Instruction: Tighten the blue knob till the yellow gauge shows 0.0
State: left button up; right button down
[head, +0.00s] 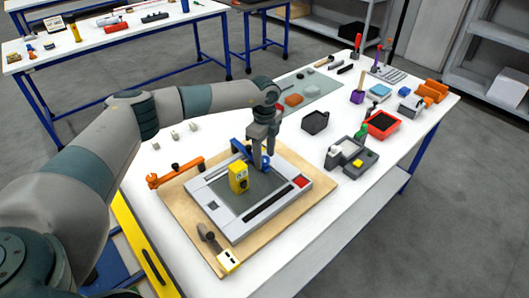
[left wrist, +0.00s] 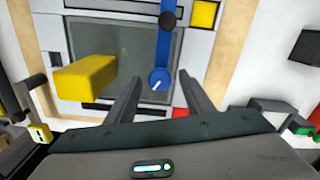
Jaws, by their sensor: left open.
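The blue knob (left wrist: 160,80) has a white pointer mark and sits at the end of a blue arm over the grey plate. In the left wrist view it lies between and just beyond my left gripper's fingertips (left wrist: 158,82). In the head view my left gripper (head: 262,160) points down over the blue clamp (head: 240,148), its fingers partly hiding it. The gripper is open; I cannot tell whether a finger touches the knob. The yellow gauge (head: 238,179) stands upright on the plate, left of the gripper; its reading is too small to read. My right gripper is not in view.
The grey frame (head: 229,226) rests on a wooden board (head: 188,222). An orange clamp (head: 175,174) lies at its left, and a yellow-faced block (head: 228,262) at the front. A grey device (head: 350,157) and black bin (head: 315,122) stand to the right.

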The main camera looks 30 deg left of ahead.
pick_arm(q)
jog(key=shift+f, duration=0.1)
jog(key=c, duration=1)
jog(key=shift+c, duration=0.2)
